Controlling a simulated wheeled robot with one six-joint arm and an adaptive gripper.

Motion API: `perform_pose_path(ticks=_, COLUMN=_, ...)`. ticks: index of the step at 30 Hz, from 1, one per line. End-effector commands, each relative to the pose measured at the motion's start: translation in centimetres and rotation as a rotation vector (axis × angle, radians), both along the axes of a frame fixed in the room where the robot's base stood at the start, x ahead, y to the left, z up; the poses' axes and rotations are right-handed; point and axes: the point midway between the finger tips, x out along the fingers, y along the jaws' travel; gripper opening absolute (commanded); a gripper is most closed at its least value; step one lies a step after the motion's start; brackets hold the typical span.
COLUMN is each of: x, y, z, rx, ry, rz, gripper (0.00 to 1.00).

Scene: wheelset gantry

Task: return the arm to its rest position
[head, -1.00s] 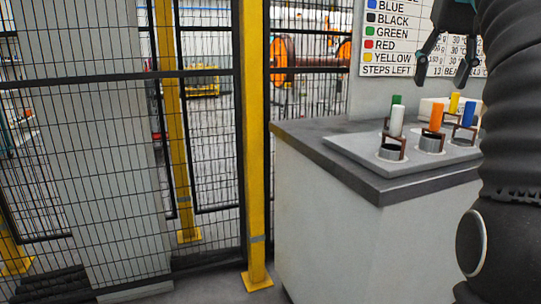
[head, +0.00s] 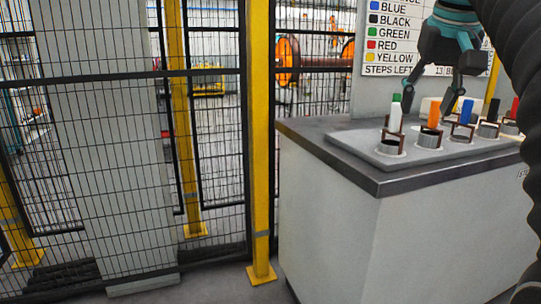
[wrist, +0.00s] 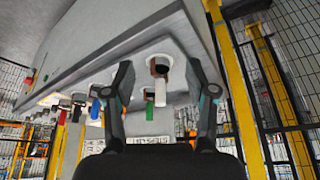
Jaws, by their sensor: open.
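My gripper (head: 428,108) is open and empty, hanging over the near part of the holder tray (head: 358,143), with its fingers pointing down. In the wrist view my gripper (wrist: 158,72) has its two fingers apart, with a white cylinder (wrist: 161,92) showing between them in the picture. My dark, ribbed arm fills the right edge of the head view. The white cylinder (head: 396,118), an orange one (head: 434,113) and a blue one (head: 466,111) stand upright in holders. The yellow cylinder is not clearly visible.
The tray sits on a grey cabinet with a dark top (head: 375,182). A green cylinder (head: 396,97), a black one (head: 492,109) and a red one (head: 515,108) also stand there. A sign (head: 392,40) is behind. A yellow post (head: 259,130) and mesh fence stand left.

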Motion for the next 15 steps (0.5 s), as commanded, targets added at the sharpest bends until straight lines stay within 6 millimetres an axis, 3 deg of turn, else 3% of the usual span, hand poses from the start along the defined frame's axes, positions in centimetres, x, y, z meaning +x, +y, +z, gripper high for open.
perform_pose_path(ticks=8, x=-2.5, y=3.4, z=-6.6, rx=-0.003, ry=-0.018, rz=0.050, gripper=0.56)
perform_pose_path(ticks=15, x=-5.6, y=5.9, z=-14.1, rx=-0.005, ry=-0.036, rz=0.092, gripper=0.56)
